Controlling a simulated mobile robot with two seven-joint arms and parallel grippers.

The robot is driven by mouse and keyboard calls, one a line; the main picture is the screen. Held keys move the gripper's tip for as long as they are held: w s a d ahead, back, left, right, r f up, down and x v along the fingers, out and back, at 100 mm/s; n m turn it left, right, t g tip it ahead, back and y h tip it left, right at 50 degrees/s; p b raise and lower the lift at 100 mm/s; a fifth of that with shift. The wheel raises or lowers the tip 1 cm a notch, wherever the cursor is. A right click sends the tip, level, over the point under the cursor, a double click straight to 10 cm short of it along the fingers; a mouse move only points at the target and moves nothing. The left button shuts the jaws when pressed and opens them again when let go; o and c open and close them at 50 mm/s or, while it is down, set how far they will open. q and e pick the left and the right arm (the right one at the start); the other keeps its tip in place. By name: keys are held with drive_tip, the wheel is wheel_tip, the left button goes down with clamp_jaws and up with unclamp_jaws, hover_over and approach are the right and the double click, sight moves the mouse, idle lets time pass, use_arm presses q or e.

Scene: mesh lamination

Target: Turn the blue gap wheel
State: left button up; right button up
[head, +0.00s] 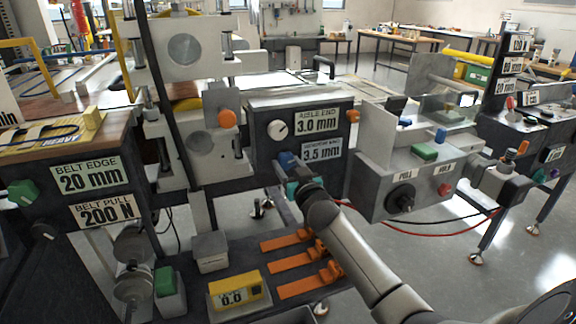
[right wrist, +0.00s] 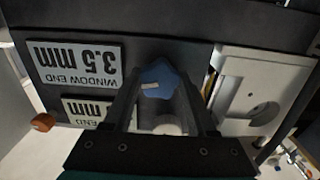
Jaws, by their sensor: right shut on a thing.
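The blue gap wheel (right wrist: 157,82) sits on the dark front panel of the machine, with a light pointer mark on its face. In the head view the blue wheel (head: 288,161) shows just below the white dial, partly covered by my gripper. My right gripper (head: 290,172) reaches up to it from the lower right. In the right wrist view my right gripper (right wrist: 165,100) has its two fingers on either side of the wheel and is shut on it. My left gripper is not in view.
Beside the wheel are the 3.0 mm plate (head: 317,121) and the 3.5 mm plate (head: 321,151). Orange knobs (head: 227,119) flank the panel. A grey control box (head: 405,175) with a black knob stands to the right. Orange clamps (head: 300,266) and a yellow gauge (head: 234,292) lie below.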

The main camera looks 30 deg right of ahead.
drive_tip(key=c, duration=0.6)
drive_tip(key=n+p, duration=0.2)
drive_tip(key=n, duration=0.1)
drive_tip(key=shift+c, duration=0.2)
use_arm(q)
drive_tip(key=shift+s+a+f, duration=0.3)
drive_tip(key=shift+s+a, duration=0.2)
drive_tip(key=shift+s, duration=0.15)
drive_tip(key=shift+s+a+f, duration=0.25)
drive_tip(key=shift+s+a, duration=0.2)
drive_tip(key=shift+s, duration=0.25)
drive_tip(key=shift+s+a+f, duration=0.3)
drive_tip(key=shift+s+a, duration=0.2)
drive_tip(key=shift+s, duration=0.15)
use_arm(e)
drive_tip(key=shift+n, duration=1.1)
drive_tip(key=o, duration=1.4)
drive_tip(key=shift+c, duration=0.2)
